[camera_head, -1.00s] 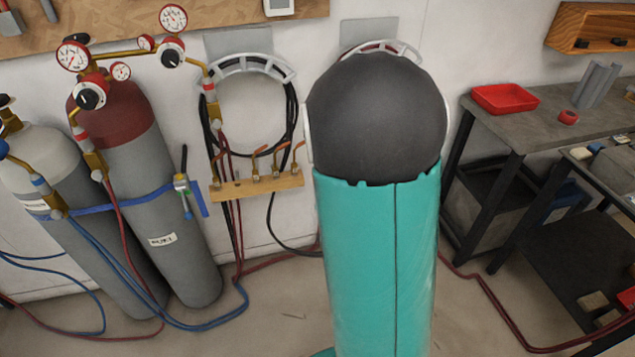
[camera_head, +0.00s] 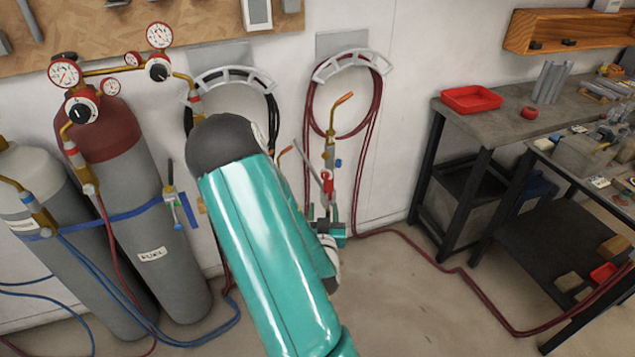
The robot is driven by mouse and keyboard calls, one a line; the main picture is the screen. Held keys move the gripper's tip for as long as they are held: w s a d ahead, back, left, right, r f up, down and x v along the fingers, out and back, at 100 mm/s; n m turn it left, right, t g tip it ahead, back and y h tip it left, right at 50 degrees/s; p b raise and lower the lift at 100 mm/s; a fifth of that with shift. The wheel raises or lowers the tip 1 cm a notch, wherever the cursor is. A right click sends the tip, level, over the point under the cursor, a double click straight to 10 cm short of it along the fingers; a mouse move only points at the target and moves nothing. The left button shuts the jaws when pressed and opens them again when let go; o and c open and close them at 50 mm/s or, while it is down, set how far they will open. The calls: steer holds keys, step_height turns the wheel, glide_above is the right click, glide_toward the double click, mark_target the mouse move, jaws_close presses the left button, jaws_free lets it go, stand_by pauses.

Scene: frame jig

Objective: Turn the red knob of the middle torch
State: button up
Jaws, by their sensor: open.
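The wooden torch rack is mostly hidden behind my arm. One copper torch tip (camera_head: 285,151) shows just right of my arm's dark joint. A brass torch (camera_head: 331,142) with an orange tip stands upright in front of the coiled red hose, with a small blue knob (camera_head: 338,163) on its side. Small red parts show lower down, but I cannot tell which is the knob of the middle torch. My gripper (camera_head: 326,184) is open, its fingers pointing up near the lower part of the brass torch. I cannot tell whether they touch it.
The fuel cylinder (camera_head: 150,215) with gauges and a grey cylinder (camera_head: 25,190) stand at left. A red hose coil (camera_head: 370,130) hangs on a wall bracket. Hoses run across the floor. A workbench (camera_head: 455,115) with a red tray (camera_head: 471,99) stands at right.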

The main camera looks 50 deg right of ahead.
mark_target(324, 176)
steer(key=x, duration=1.3)
steer(key=shift+s+d, duration=0.1)
steer(key=shift+d, duration=0.1)
steer(key=shift+c, duration=0.3)
steer(key=c, duration=0.9)
steer(key=n, duration=0.2)
steer(key=n+g+y, duration=0.1)
steer(key=n, duration=0.1)
steer(key=shift+a+r, duration=0.1)
steer(key=shift+r, duration=0.1)
steer(key=n+g, duration=0.1)
steer(key=n, duration=0.1)
steer(key=n+g, duration=0.1)
steer(key=shift+w+r+n+g, duration=0.1)
steer(key=shift+w+n+g, duration=0.2)
steer(key=shift+n, duration=0.1)
steer(key=shift+y, duration=0.3)
